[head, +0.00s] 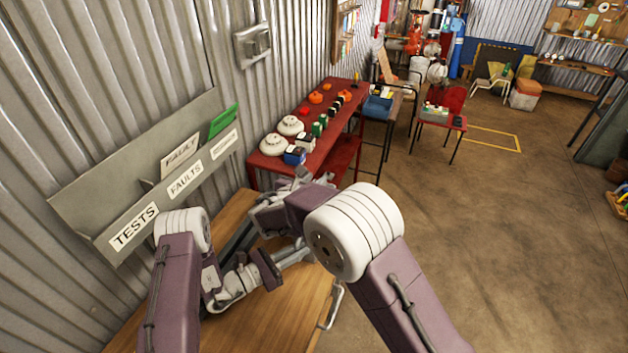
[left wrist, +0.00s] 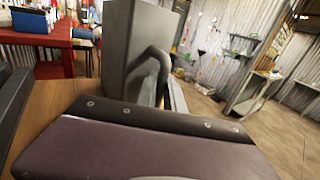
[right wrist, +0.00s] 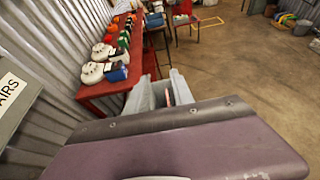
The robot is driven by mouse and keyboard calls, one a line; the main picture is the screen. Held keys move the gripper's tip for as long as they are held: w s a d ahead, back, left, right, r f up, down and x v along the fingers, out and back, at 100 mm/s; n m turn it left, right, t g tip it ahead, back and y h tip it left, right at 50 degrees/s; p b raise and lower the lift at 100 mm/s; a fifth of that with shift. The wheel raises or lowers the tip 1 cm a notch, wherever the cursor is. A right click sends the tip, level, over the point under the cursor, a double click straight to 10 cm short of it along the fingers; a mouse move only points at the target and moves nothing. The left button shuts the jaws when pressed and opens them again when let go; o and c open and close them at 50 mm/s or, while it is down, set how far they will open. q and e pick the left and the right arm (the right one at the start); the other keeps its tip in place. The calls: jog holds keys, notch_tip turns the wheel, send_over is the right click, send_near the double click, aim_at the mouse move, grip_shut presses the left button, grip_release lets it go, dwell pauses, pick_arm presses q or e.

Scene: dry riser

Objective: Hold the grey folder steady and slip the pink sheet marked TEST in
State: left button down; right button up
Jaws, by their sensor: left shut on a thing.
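My left gripper (head: 268,270) is low over the wooden desk in the head view. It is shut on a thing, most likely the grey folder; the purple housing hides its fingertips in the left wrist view. A grey upright panel with a dark curved bar (left wrist: 150,60) stands just beyond that housing; I cannot tell whether it is the folder. My right gripper (right wrist: 167,95) points towards the red table, its pale fingers apart. A thin pinkish strip (right wrist: 168,97) shows between them; I cannot tell whether it is the pink sheet. No TEST mark is readable on a sheet.
A grey wall rack (head: 85,190) at the left has pockets labelled TESTS, FAULTS and a third one, with a FAULT card (head: 180,155) and a green card (head: 223,121). The wooden desk (head: 290,320) lies below. A red table (head: 335,115) with detectors stands behind.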

jog(key=v, duration=1.2)
dwell(0.3)
pick_arm(q)
jog(key=c, duration=1.4)
grip_release()
jog(key=v, duration=1.2)
